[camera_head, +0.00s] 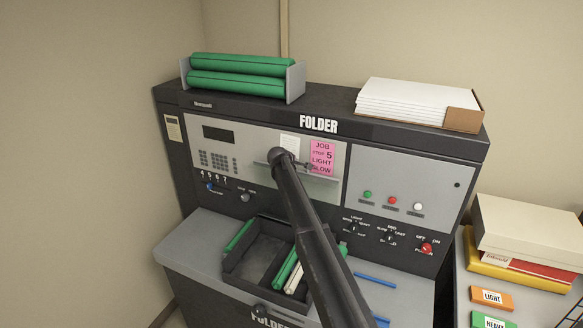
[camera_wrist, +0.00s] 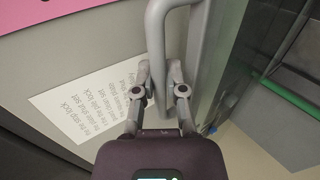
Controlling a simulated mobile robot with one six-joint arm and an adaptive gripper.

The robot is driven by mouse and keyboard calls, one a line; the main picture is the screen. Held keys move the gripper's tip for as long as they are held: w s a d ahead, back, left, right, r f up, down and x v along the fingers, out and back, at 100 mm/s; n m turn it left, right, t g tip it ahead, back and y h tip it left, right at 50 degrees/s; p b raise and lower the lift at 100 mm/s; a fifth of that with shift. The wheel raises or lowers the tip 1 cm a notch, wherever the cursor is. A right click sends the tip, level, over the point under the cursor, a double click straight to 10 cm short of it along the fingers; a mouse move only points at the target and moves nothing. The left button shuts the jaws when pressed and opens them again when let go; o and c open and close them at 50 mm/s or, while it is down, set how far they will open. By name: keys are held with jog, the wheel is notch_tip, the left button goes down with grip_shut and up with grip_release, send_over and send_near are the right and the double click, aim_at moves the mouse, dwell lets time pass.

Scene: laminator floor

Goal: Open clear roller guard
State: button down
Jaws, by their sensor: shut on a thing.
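In the wrist view my gripper (camera_wrist: 160,75) is shut on a grey bar handle (camera_wrist: 155,30), with one finger on each side of it. The handle stands out from the light grey front panel (camera_wrist: 85,65). In the head view my arm hides the gripper. A thin grey bar (camera_head: 318,176) shows to the right of my arm's end, against the front of the folder machine (camera_head: 168,163). I cannot make out a clear roller guard in either view. Green rollers (camera_head: 238,65) lie in a grey bracket on top of the machine.
A pink note (camera_head: 322,160) is on the panel, right of my arm. Buttons (camera_head: 392,201) and knobs sit farther right. A dark tray (camera_head: 232,266) with green and white rods is on the ledge below. Paper (camera_head: 408,98) and boxes (camera_head: 525,235) are at right.

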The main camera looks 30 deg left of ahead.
jog(key=shift+w+a, duration=0.1)
jog(key=shift+w, duration=0.35)
jog(key=c, duration=0.7)
grip_release()
jog(key=shift+s, duration=0.1)
